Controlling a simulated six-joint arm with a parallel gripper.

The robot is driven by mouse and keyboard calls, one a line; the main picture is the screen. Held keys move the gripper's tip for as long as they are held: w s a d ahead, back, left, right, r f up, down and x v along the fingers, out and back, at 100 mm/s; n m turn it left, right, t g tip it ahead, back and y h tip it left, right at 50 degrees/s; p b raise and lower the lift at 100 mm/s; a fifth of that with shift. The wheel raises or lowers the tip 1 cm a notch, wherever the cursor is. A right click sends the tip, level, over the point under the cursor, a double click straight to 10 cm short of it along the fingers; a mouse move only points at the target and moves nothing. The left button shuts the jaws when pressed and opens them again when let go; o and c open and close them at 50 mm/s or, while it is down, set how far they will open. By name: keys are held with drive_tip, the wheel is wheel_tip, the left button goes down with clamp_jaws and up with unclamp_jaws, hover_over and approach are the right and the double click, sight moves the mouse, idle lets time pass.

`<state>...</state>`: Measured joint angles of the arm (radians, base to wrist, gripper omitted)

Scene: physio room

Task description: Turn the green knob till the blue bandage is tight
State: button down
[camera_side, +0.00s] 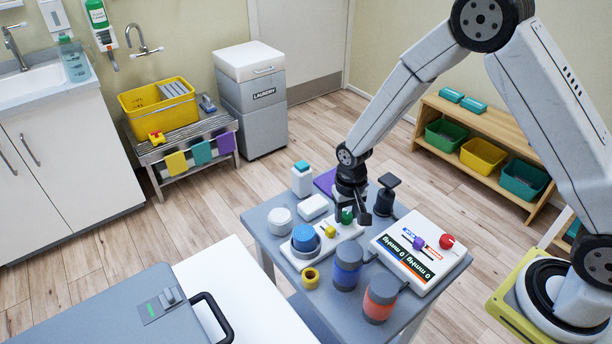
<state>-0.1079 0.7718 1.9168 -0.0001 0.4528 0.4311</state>
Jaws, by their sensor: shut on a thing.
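The green knob (347,216) sits at the far right end of a white winder base (292,254) on the grey table (262,222). My gripper (352,212) points down over it and is shut on the green knob, which shows between the fingers. The blue bandage (303,236) is a roll at the left end of the same base. A yellow knob (330,231) stands between them. I cannot tell from this view how tight the bandage is.
Right of my gripper is a white panel (418,283) with red and purple knobs. A white bottle (302,179) and a black stand (386,194) are close behind.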

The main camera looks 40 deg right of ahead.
sight(347, 215)
idle(0.3)
drive_tip(key=shift+c, duration=1.3)
unclamp_jaws()
drive_tip(key=shift+r, duration=0.1)
drive_tip(key=shift+r, duration=3.8)
drive_tip(key=shift+s+d+r, duration=0.25)
drive_tip(key=shift+s+r, duration=0.2)
drive_tip(key=s+d+r+n+t, duration=0.1)
drive_tip(key=s+d+r+n, duration=0.1)
drive_tip(key=s, duration=0.4)
drive_tip(key=s+d+r+n+t, duration=0.1)
drive_tip(key=s+d+r, duration=0.1)
drive_tip(key=s, duration=0.4)
drive_tip(key=shift+s+r+n+t, duration=0.3)
drive_tip(key=shift+r+n, duration=0.1)
drive_tip(key=shift+r, duration=0.2)
